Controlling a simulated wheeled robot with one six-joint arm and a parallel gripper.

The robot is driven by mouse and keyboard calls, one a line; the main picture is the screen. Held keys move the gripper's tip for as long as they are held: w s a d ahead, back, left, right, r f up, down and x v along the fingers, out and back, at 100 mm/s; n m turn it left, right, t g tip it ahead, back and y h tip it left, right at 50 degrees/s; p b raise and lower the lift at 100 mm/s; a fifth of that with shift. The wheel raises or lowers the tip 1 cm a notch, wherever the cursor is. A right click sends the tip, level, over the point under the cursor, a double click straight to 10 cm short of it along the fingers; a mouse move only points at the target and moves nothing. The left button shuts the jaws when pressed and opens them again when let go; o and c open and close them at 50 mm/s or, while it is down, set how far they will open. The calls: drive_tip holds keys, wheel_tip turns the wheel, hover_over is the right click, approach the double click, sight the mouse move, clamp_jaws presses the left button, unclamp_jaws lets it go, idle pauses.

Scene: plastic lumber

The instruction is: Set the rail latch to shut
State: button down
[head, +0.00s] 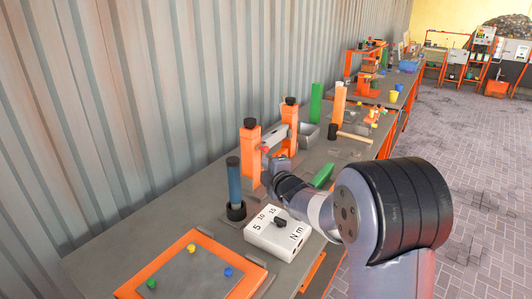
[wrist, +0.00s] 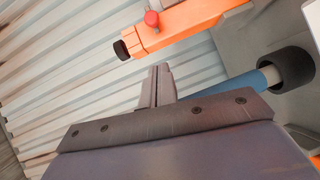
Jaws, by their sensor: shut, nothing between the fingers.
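The rail latch shows in the head view as a grey bar (head: 276,138) between two orange posts, the near post (head: 251,150) and the far post (head: 289,114), both black-capped. A small red knob (head: 267,150) sits by the near post. In the wrist view the red knob (wrist: 151,19) stands beside an orange post (wrist: 175,26). My gripper (head: 279,163) is low beside the near post, just below the knob in the head view. In the wrist view its fingers (wrist: 159,72) are together and empty, apart from the knob. Whether the bar is seated at the near post I cannot tell.
A blue cylinder (head: 234,181) in a black base stands left of the near post. A white torque box (head: 278,234) lies in front, an orange-framed panel (head: 190,270) at near left. A hammer (head: 350,136) and green block (head: 323,176) lie right. The corrugated wall (head: 150,90) is behind.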

sight(267, 148)
drive_tip(key=w+f+p, duration=0.1)
drive_tip(key=w+p, duration=0.2)
drive_tip(key=w, duration=0.5)
drive_tip(key=shift+w+a, duration=0.15)
drive_tip(key=shift+w+d+f, duration=0.15)
drive_tip(key=shift+w+d, duration=0.2)
drive_tip(key=shift+w, duration=0.15)
drive_tip(key=shift+w+d+r, duration=0.15)
drive_tip(key=shift+d+r, duration=0.1)
drive_tip(key=shift+r, duration=0.1)
drive_tip(key=shift+b, duration=0.35)
